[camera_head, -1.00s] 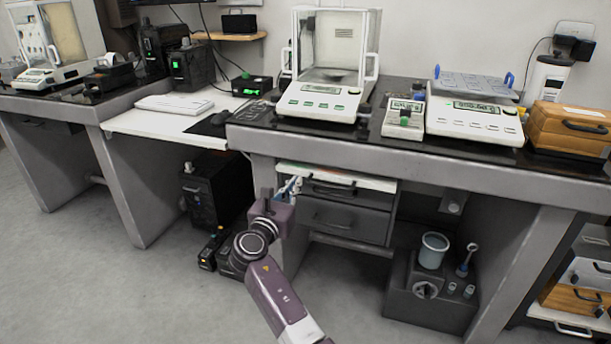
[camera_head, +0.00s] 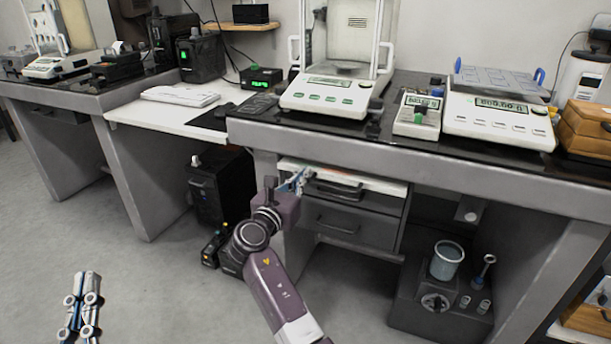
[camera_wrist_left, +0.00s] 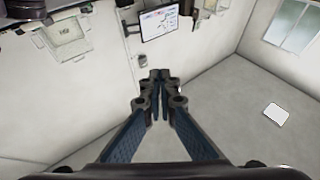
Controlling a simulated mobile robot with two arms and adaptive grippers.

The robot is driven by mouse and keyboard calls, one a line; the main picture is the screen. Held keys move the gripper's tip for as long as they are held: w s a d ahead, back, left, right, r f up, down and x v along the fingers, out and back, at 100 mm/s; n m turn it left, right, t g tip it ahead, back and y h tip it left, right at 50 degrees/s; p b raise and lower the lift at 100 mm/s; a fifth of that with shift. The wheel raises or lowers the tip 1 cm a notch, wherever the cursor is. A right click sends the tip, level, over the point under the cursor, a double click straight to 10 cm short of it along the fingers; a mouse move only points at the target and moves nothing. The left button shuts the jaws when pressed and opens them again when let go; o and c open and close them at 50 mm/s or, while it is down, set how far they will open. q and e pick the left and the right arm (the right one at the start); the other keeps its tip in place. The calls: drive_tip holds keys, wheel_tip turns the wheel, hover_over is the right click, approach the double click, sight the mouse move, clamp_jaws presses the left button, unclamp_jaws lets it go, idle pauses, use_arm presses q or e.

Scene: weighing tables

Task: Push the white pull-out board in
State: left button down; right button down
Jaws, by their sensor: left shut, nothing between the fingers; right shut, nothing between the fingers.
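The white pull-out board (camera_head: 376,182) shows in the head view as a thin white slab under the right table's top, just above the grey drawers. Its front edge sticks out a little. My right gripper (camera_head: 298,181) is at the left end of the board, shut and empty; I cannot tell whether its fingertips touch the board. My left gripper (camera_head: 84,303) is low at the bottom left over the floor, well away from the board. It is shut and empty, and its closed fingers also show in the left wrist view (camera_wrist_left: 159,77).
Grey drawers (camera_head: 345,222) sit below the board. A black computer case (camera_head: 221,187) stands on the floor left of my right gripper. A dark unit with a beaker (camera_head: 447,262) stands right of the drawers. A balance (camera_head: 328,95) stands on the table. Floor at left is open.

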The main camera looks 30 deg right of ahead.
sight(311, 165)
idle(0.3)
